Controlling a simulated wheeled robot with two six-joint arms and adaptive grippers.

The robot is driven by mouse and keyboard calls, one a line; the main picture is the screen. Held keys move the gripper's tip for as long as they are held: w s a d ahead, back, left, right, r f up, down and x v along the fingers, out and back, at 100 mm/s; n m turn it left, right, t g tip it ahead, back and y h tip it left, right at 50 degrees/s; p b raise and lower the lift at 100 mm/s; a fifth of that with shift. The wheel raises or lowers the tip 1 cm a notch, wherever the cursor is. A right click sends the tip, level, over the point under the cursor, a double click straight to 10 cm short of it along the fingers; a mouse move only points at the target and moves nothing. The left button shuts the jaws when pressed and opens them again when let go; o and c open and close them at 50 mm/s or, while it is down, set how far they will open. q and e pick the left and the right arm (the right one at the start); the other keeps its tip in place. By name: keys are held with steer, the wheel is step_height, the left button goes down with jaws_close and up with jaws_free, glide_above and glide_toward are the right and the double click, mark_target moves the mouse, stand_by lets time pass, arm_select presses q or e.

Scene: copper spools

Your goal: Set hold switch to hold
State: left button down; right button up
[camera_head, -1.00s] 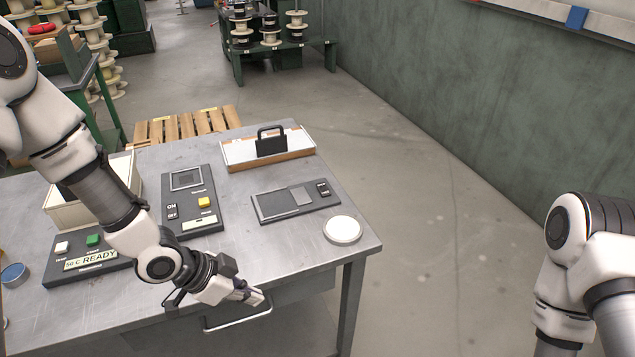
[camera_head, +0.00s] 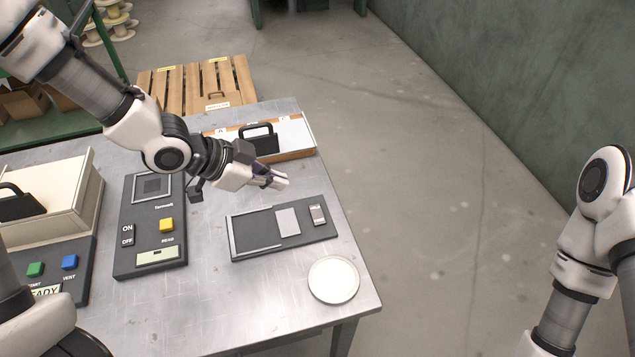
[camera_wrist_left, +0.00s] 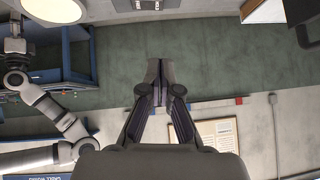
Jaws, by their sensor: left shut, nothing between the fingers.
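The hold switch appears to be the small light rocker (camera_head: 318,214) at the right end of a flat dark device (camera_head: 262,247); its lettering is too small to read. The device lies on the metal table and has a light square plate (camera_head: 288,222) beside the rocker. My left gripper (camera_head: 283,181) is shut and empty, above the table, behind and left of the rocker and apart from it. Its closed fingers (camera_wrist_left: 155,78) also show in the left wrist view, with part of a dark device (camera_wrist_left: 158,5) at the top edge. My right arm shows at the right; its gripper is out of frame.
A round white disc (camera_head: 334,280) lies in front of the device. A shallow tray (camera_head: 296,137) with a black handle stands behind my left gripper. A dark panel (camera_head: 150,225) with an on/off switch and yellow button lies to the left. The table's right edge is close.

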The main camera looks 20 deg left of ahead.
arm_select(q)
steer(key=s, duration=0.2)
glide_above(321, 207)
steer(key=s+a, duration=0.2)
steer(key=s, duration=0.1)
step_height(321, 207, down, 6)
steer(key=shift+w+f, duration=0.15)
steer(key=f, duration=0.2)
steer(key=w+f, duration=0.1)
steer(key=shift+f, duration=0.35)
steer(key=shift+a+f, duration=0.15)
steer(key=shift+f, duration=0.15)
steer(key=shift+s, duration=0.1)
arm_select(e)
steer(key=shift+s+r, duration=0.25)
steer(key=shift+s, duration=0.25)
